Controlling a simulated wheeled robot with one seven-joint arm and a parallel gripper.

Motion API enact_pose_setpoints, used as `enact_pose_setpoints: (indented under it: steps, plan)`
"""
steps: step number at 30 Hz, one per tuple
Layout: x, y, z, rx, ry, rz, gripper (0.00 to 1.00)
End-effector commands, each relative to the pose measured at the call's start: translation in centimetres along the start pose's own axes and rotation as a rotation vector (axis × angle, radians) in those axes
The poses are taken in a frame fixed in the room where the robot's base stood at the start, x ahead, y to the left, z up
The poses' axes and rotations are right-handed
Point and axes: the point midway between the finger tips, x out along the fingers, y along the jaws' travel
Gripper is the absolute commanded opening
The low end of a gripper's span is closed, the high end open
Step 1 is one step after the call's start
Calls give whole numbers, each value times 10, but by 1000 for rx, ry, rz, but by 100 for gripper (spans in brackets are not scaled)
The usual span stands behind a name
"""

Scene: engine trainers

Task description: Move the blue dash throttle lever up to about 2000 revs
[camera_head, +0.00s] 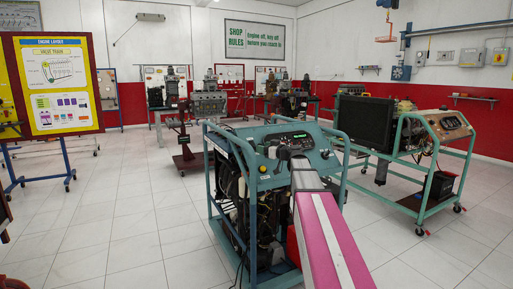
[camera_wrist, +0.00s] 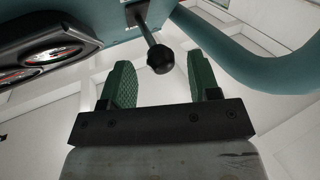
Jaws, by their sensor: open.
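In the wrist view a lever with a grey shaft and a round black knob (camera_wrist: 160,60) sticks out from the teal dash panel (camera_wrist: 115,22). No blue shows on this lever. My gripper (camera_wrist: 158,75) has its two green fingers apart, with the knob between and slightly beyond their tips, and clear space on both sides. I cannot tell whether the fingers reach the knob in depth. In the head view my gripper is at the dash of the teal engine trainer (camera_head: 225,178), and the lever cannot be made out there.
Two round gauges in a black housing (camera_wrist: 75,22) sit left of the lever; their readings are not legible. A thick teal frame tube (camera_wrist: 235,65) curves close on the right. A second engine trainer (camera_head: 455,130) stands to the right.

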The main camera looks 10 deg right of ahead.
Motion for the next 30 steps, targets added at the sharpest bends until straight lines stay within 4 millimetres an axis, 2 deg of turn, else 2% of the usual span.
enact_pose_setpoints:
  steps: [1, 3, 9, 21, 22, 24, 27, 30]
  plan:
    - [12, 2, 0, 0, 0, -1, 56]
    - [22, 2, 0, 0, 0, -1, 56]
    - [43, 1, 0, 0, 0, 0, 56]
    - [49, 0, 0, 0, 0, 1, 56]
    - [49, 0, 0, 0, 0, 1, 49]
    - [49, 0, 0, 0, 0, 0, 27]
    - [49, -1, 0, 1, 0, -2, 0]
    - [49, -2, 0, 1, -1, -4, 0]
